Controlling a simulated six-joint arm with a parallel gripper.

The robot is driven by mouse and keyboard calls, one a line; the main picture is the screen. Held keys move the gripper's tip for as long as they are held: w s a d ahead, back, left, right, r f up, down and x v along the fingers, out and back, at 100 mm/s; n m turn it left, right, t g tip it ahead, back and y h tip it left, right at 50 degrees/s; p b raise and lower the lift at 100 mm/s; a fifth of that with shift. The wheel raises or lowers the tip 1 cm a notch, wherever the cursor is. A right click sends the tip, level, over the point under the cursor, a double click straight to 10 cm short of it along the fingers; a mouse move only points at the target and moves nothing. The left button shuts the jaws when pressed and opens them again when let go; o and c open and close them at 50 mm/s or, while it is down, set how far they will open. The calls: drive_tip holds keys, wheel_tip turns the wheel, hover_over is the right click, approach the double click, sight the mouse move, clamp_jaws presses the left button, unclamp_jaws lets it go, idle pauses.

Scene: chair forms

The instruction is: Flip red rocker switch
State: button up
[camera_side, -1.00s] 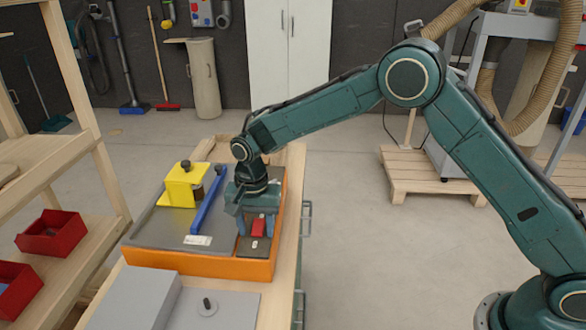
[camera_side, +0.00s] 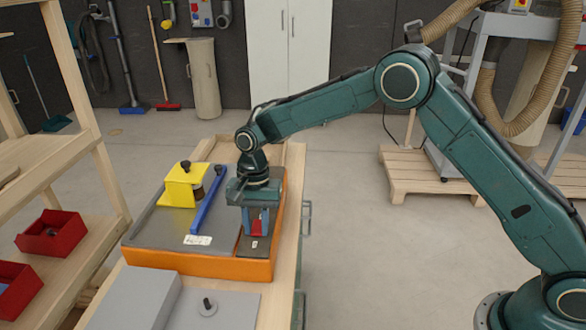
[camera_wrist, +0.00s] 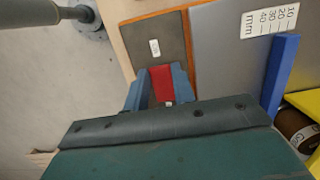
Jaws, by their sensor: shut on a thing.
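The red rocker switch (camera_side: 256,226) sits on a dark plate (camera_side: 254,248) at the right front of the orange-sided box. It also shows as a red block in the wrist view (camera_wrist: 161,83). My gripper (camera_side: 257,234) points down over the plate, its two blue fingers on either side of the switch. In the wrist view my gripper (camera_wrist: 160,73) is shut on the switch, one finger against each side. The fingers and gripper body hide part of the switch, so its tilt is hard to tell.
A blue bar (camera_side: 206,201) and a yellow bracket (camera_side: 181,188) with a dark knob stand on the box's grey top (camera_side: 160,232), left of my gripper. A scale label (camera_wrist: 270,18) lies near the bar. Grey blocks (camera_side: 135,298) lie in front of the orange box (camera_side: 190,263).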

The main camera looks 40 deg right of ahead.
drive_tip(key=shift+w+d+r+g+y, duration=0.15)
drive_tip(key=shift+w+g+y, duration=0.1)
drive_tip(key=shift+g+y, duration=0.65)
drive_tip(key=o, duration=1)
drive_tip(key=shift+s+t+h, duration=0.15)
drive_tip(key=shift+t+h, duration=0.15)
drive_tip(key=shift+t, duration=0.1)
drive_tip(key=shift+s+a+f+t+h, duration=0.2)
drive_tip(key=shift+a+t+h, duration=0.1)
drive_tip(key=shift+t+h, duration=0.5)
drive_tip(key=shift+s+t+h, duration=0.1)
drive_tip(key=shift+t+h, duration=0.2)
drive_tip(key=shift+h, duration=0.1)
